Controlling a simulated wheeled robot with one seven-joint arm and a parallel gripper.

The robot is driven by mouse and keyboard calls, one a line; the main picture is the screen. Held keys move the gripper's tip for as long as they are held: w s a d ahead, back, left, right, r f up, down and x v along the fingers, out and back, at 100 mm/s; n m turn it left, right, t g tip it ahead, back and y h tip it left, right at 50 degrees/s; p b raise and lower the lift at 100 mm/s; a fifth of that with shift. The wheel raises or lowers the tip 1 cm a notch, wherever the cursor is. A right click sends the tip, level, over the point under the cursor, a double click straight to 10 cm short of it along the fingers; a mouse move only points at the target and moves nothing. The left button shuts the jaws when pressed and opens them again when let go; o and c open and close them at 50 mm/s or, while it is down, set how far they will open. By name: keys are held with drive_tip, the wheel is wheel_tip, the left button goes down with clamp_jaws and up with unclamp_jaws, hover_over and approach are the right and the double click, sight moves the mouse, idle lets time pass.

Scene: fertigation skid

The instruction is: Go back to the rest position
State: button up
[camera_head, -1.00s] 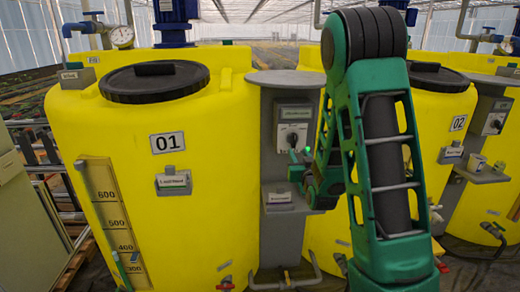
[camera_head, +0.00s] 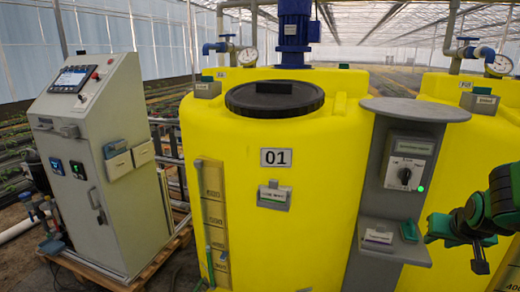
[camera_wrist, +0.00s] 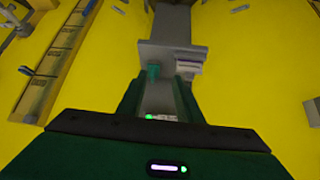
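My gripper (camera_head: 440,232) is at the right edge of the head view, dark and green, to the right of the grey post's small shelf. Most of my arm is outside the picture. In the wrist view two green fingers (camera_wrist: 160,105) stand apart with a gap between them, and nothing shows held in it. Beyond the gap are the grey post and its shelf (camera_wrist: 165,47). A small green item (camera_head: 409,230) stands on that shelf next to a white-labelled block (camera_head: 377,236); it also shows in the wrist view (camera_wrist: 153,72).
Yellow tank 01 (camera_head: 310,190) with a black lid (camera_head: 275,97) fills the middle. The post carries a switch box (camera_head: 407,172) with a lit green lamp and a round top (camera_head: 415,110). A control cabinet (camera_head: 100,180) stands left on a pallet. Another yellow tank (camera_head: 480,155) is at right.

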drive_tip(key=s+a+r+m+g+y, duration=0.1)
drive_tip(key=s+a+g, duration=0.2)
drive_tip(key=s, duration=0.9)
drive_tip(key=s+a+r+g+y, duration=0.1)
drive_tip(key=s+a+g, duration=0.3)
drive_tip(key=s, duration=0.8)
drive_tip(key=shift+a+r+m+y, duration=0.25)
drive_tip(key=shift+r+m+y, duration=0.15)
drive_tip(key=shift+y, duration=0.3)
drive_tip(key=shift+w+f, duration=0.25)
drive_tip(key=shift+w, duration=0.25)
idle(0.4)
